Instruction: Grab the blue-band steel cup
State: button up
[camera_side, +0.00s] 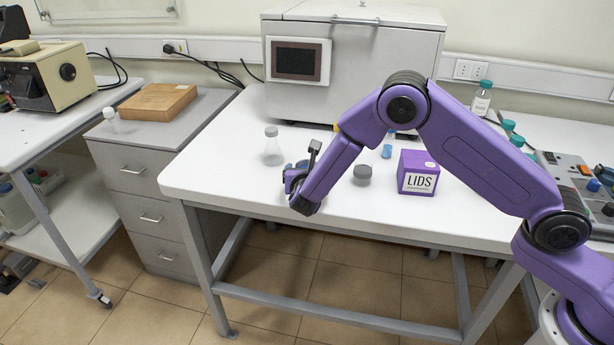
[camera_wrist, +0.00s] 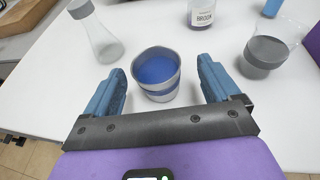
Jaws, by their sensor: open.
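The blue-band steel cup (camera_wrist: 157,88) stands upright in the middle of the wrist view, silver with a blue band and a blue inside. My gripper (camera_wrist: 161,72) is open, with one blue finger on the left of the cup and one on the right. A gap shows between each finger and the cup wall, so the fingers do not appear to touch it. In the side view my gripper (camera_side: 298,180) is low over the front part of the white table, and it hides the cup there.
A clear flask (camera_side: 273,150) stands left of my gripper. A grey-filled cup (camera_side: 362,175) and the purple LIDS box (camera_side: 417,174) stand to the right. A small blue item (camera_side: 387,151) and a labelled jar (camera_wrist: 202,14) are behind. The white table's front edge (camera_side: 330,229) is close.

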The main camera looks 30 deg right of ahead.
aim_at(307, 165)
jog(key=shift+a+x, duration=0.15)
jog(key=shift+x, duration=1.25)
jog(key=shift+a+x, duration=0.1)
jog(key=shift+x, duration=1.3)
jog(key=shift+w+f, duration=0.1)
jog(key=c, duration=1.1)
